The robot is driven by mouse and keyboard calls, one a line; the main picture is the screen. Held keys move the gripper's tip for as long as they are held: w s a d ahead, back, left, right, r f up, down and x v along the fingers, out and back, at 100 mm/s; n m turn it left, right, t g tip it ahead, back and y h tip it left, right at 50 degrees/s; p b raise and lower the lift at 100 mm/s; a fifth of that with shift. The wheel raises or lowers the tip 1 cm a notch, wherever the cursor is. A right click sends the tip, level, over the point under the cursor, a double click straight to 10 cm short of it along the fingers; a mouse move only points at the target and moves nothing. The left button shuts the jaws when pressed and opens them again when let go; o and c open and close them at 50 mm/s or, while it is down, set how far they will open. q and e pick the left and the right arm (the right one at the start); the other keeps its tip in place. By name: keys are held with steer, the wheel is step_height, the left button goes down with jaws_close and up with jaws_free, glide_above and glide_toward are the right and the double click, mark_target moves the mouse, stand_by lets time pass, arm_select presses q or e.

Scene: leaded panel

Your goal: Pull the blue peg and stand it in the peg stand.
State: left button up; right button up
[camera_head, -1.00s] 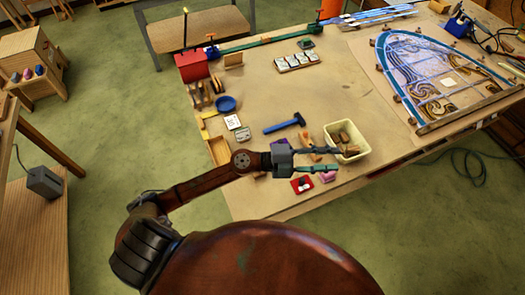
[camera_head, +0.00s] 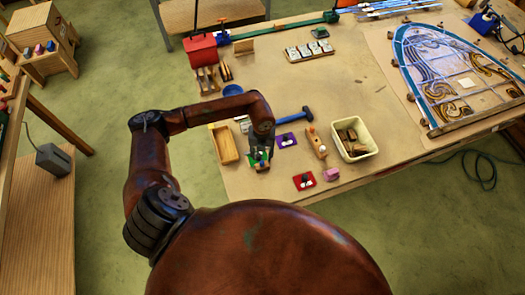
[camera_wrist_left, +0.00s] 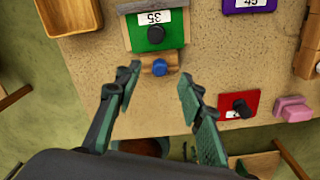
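In the left wrist view, the blue peg (camera_wrist_left: 159,67) shows end-on as a round blue head in a small wooden block (camera_wrist_left: 147,66). The block sits against the near edge of a green block (camera_wrist_left: 157,30) labelled 35 with a black knob. My left gripper (camera_wrist_left: 157,85) is open and empty; its two fingers are on either side, just short of the peg and not touching it. In the head view, my left gripper (camera_head: 260,163) points down over the green block, hiding the peg. I cannot tell for certain which thing is the peg stand. My right gripper is not in view.
A red block (camera_head: 304,181) with a black knob, a pink block (camera_head: 332,174) and a purple block (camera_head: 287,141) lie nearby. A wooden piece (camera_head: 315,142), a cream bin (camera_head: 352,137), a blue hammer (camera_head: 291,117) and a wooden tray (camera_head: 224,145) surround the gripper.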

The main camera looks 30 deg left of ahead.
mark_target(262, 161)
arm_select(q)
steer(key=shift+f+p, duration=0.5)
steer(key=shift+f, duration=2.1)
steer(key=shift+c, duration=0.3)
jaws_close()
